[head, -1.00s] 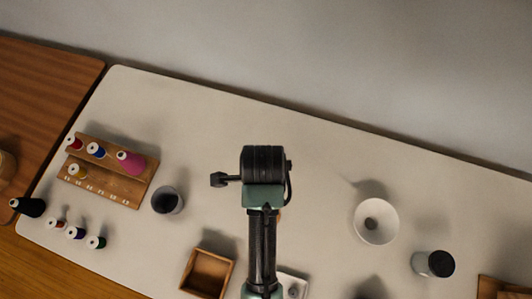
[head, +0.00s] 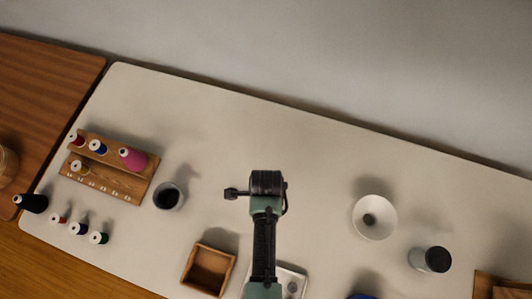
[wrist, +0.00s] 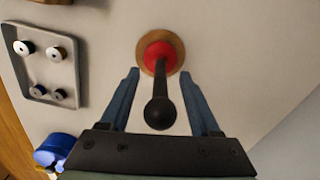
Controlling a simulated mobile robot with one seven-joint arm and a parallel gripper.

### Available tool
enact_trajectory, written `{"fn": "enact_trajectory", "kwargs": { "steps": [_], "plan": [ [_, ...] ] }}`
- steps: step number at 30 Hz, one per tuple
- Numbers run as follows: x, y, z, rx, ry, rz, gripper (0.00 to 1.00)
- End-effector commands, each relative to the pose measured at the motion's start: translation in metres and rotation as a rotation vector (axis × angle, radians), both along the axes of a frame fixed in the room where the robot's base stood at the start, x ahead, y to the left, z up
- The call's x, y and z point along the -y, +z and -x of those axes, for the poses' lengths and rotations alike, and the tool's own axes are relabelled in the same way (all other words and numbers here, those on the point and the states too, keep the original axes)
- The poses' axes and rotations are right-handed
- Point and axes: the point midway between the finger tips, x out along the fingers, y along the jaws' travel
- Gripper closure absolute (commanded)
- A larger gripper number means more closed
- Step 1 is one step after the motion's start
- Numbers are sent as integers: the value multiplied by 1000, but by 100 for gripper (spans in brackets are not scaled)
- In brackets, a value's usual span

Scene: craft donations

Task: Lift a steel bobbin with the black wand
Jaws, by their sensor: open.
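The black wand (wrist: 160,110) shows in the wrist view, its round dark end towards the camera. Its far end meets a red part on a round wooden base (wrist: 178,46). My gripper (wrist: 158,72) is open, with one blue finger on each side of the wand and gaps between. Several small bobbins with pale, shiny ends (wrist: 58,53) lie in a grey tray (wrist: 72,75) left of the wand; I cannot tell which are steel. In the head view my arm hides the wand and fingers, and the tray (head: 301,275) is partly covered.
A blue object (wrist: 57,148) lies below the tray in the wrist view. In the head view, a wooden box (head: 209,270), a dark cup (head: 168,196) and a spool rack (head: 110,182) are left of my arm. A white bowl (head: 385,222) and a jar (head: 432,259) are right.

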Motion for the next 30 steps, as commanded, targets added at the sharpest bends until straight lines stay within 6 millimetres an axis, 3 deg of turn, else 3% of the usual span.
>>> {"fn": "enact_trajectory", "kwargs": {
  "steps": [11, 21, 30],
  "plan": [
    [0, -10, 0, 0, 0, 0, 37],
    [0, -10, 0, 0, 0, 0, 98],
    [0, -10, -1, 2, 0, 0, 100]
  ]
}}
